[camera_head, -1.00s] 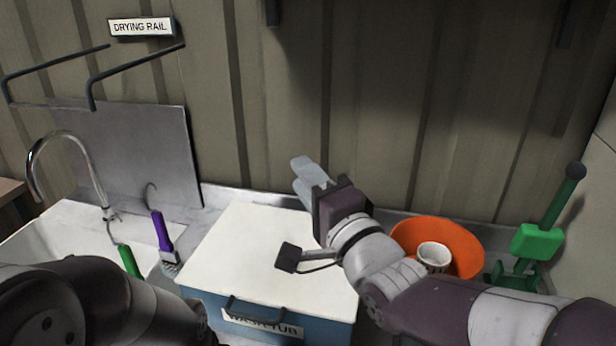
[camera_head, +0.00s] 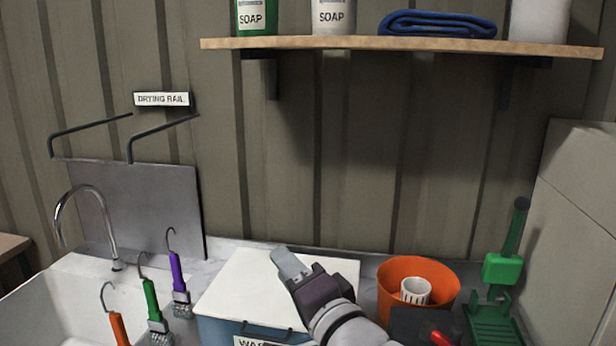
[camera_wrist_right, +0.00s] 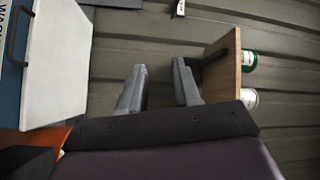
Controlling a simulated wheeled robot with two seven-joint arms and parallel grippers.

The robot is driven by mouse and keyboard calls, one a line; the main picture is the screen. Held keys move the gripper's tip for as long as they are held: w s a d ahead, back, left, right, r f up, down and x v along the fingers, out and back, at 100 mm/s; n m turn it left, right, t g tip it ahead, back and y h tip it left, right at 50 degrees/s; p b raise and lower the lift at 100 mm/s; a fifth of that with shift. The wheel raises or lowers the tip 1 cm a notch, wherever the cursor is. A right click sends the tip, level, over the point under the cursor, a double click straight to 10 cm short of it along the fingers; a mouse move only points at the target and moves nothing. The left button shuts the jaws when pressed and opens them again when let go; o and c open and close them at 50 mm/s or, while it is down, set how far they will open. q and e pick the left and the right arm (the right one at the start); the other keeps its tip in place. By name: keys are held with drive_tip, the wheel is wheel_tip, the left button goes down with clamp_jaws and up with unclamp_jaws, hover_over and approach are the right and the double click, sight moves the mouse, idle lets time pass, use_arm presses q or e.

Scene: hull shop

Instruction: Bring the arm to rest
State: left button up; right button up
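My right arm comes in from the bottom of the head view. Its gripper (camera_head: 287,262) is over the right part of the wash tub's white lid (camera_head: 245,285), with the fingers pointing up and left in the picture. The right wrist view shows the two grey fingers (camera_wrist_right: 161,85) apart with nothing between them. I cannot tell how high the gripper is above the lid. My left arm and gripper are not in view.
An orange bucket (camera_head: 447,300) with a white cup (camera_head: 415,291) stands right of the arm. Brushes with hooks (camera_head: 179,285) stand by the sink (camera_head: 70,285). A shelf (camera_head: 400,44) holds soap bottles and a blue towel.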

drive_tip(key=s+d+f+n+g+h, duration=0.1)
drive_tip(key=d+f+n+g+h, duration=0.25)
drive_tip(key=f, duration=0.55)
drive_tip(key=s+d+f+n+g+h, duration=0.2)
drive_tip(key=d+f+n+g, duration=0.2)
drive_tip(key=f, duration=0.5)
drive_tip(key=s+d+f+g+h, duration=0.4)
drive_tip(key=s+d+f+g, duration=0.3)
drive_tip(key=s+d+f, duration=0.3)
drive_tip(key=d+f+n, duration=0.1)
drive_tip(key=d+f, duration=0.1)
drive_tip(key=d, duration=0.1)
drive_tip(key=shift+s+d, duration=0.15)
drive_tip(key=shift+d, duration=0.2)
drive_tip(key=shift+f+g, duration=0.1)
drive_tip(key=shift+g, duration=0.15)
